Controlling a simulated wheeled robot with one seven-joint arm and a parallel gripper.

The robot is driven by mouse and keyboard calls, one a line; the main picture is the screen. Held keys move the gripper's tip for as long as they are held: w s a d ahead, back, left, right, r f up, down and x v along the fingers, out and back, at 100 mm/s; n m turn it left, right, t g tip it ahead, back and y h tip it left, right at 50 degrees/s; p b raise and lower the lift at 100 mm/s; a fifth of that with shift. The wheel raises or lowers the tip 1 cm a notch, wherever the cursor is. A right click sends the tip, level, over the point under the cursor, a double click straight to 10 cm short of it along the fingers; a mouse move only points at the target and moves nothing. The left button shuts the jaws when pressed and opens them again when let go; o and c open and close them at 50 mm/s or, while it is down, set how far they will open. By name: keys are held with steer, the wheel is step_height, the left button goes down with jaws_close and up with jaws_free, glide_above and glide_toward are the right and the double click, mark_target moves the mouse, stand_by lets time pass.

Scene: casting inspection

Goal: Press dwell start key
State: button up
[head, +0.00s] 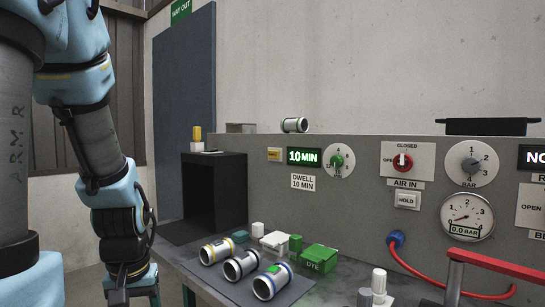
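A small yellow key (273,154) is on the grey panel, just left of a lit green display (304,156) reading 10 MIN. Its lettering is too small to read, so I cannot be sure it is the dwell start key. A white DWELL 10 MIN label (303,181) sits below the display, and a dial with a green knob (338,161) is to its right. My gripper (131,290) hangs at the bottom left, well away from the panel and lower than the key. Its fingertips are cut off by the frame's lower edge.
Several metal cylinders (241,265) lie on the bench front, near a green DYE box (320,258). A black open-fronted box (215,190) stands left of the panel. A red hose (430,278) and red bar (500,265) are at right. Space before the key looks clear.

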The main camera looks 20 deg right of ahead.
jaws_close()
stand_by(1.4)
